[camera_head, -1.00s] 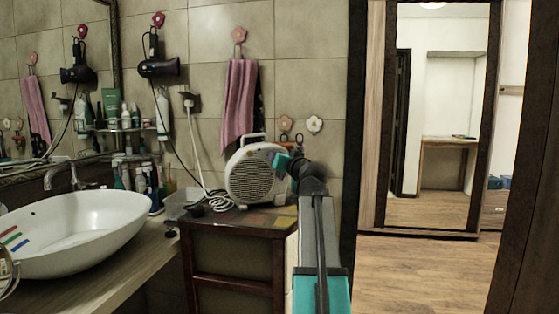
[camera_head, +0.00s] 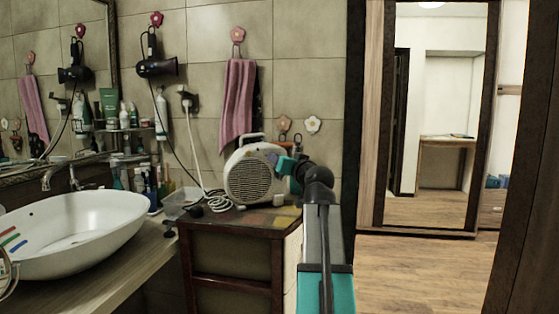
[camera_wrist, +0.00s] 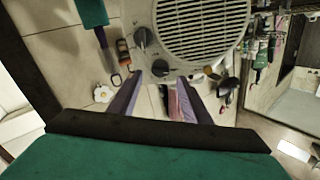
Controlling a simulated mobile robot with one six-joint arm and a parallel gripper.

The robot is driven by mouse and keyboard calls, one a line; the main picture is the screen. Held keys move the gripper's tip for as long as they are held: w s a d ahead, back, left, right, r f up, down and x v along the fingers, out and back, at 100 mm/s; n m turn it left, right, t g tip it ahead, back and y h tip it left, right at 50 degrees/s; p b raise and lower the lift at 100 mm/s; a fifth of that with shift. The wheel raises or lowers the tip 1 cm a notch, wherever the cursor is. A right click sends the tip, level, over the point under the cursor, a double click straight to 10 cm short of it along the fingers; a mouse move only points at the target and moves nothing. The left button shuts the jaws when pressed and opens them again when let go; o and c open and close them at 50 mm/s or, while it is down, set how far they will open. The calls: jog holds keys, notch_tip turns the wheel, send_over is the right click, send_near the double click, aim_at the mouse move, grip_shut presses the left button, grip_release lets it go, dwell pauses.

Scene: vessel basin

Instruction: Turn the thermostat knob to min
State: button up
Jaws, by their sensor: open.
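A white fan heater (camera_head: 248,181) with a round grille stands on a small cabinet. Its knobs are hidden behind my arm in the head view. In the wrist view the heater's face (camera_wrist: 203,25) carries two dark knobs. One knob (camera_wrist: 160,68) lies close ahead of the fingertips, roughly between them. The other knob (camera_wrist: 141,38) is farther up and to the left. I cannot read which one is the thermostat, nor any min mark. My gripper (camera_wrist: 160,82) is open and empty, its two purple fingers apart. Contact with a knob cannot be made out. In the head view my gripper (camera_head: 280,161) is at the heater's right side.
A white basin (camera_head: 75,235) stands left. A pink towel (camera_head: 237,105) hangs behind. Open floor (camera_head: 425,270) lies at the right.

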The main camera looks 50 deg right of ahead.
jog(key=v, duration=0.9)
jog(key=shift+s+a+p, duration=0.2)
jog(key=shift+s+p, duration=0.05)
jog(key=shift+p, duration=0.2)
jog(key=shift+r, duration=0.2)
notch_tip(320, 180, up, 9)
jog(key=p, duration=0.9)
jog(key=shift+r, duration=0.1)
jog(key=shift+r+p, duration=0.3)
jog(key=shift+p, duration=0.25)
